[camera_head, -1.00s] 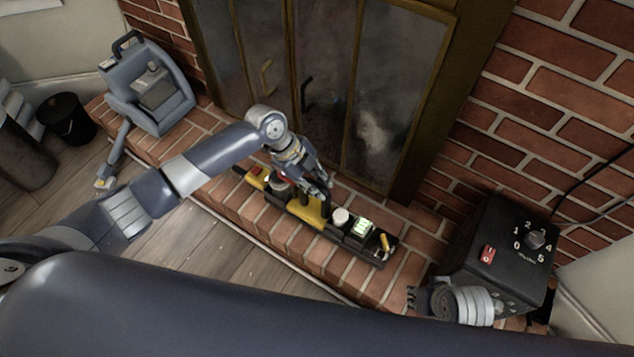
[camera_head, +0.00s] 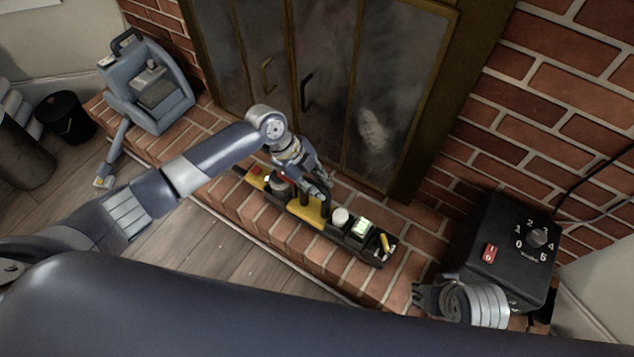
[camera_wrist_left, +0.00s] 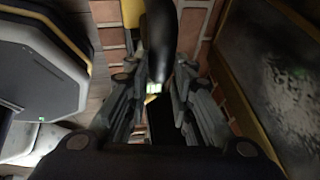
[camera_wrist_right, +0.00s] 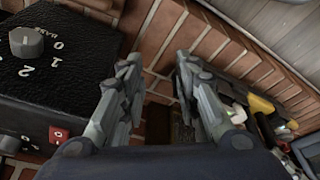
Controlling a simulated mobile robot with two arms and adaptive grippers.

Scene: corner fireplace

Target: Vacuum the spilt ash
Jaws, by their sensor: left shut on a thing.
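A grey-blue machine (camera_head: 150,84) with a black top handle stands on the left of the brick hearth. Its nozzle (camera_head: 110,165) reaches down to the floor; I cannot tell if it is the vacuum. My left gripper (camera_head: 318,186) is shut on the black upright handle (camera_wrist_left: 158,40) of a long black and yellow caddy (camera_head: 309,212) on the hearth. My right gripper (camera_wrist_right: 155,85) is open and empty, its fingers apart, beside a black box (camera_head: 507,250) with a numbered dial and red switch. I cannot make out any spilt ash.
Fireplace doors (camera_head: 330,90) with smudged glass stand behind the caddy. A black bucket (camera_head: 65,117) and a dark cylinder (camera_head: 22,150) are at the left. The wooden floor (camera_head: 200,250) before the hearth is clear where it shows. Cables run up the right wall.

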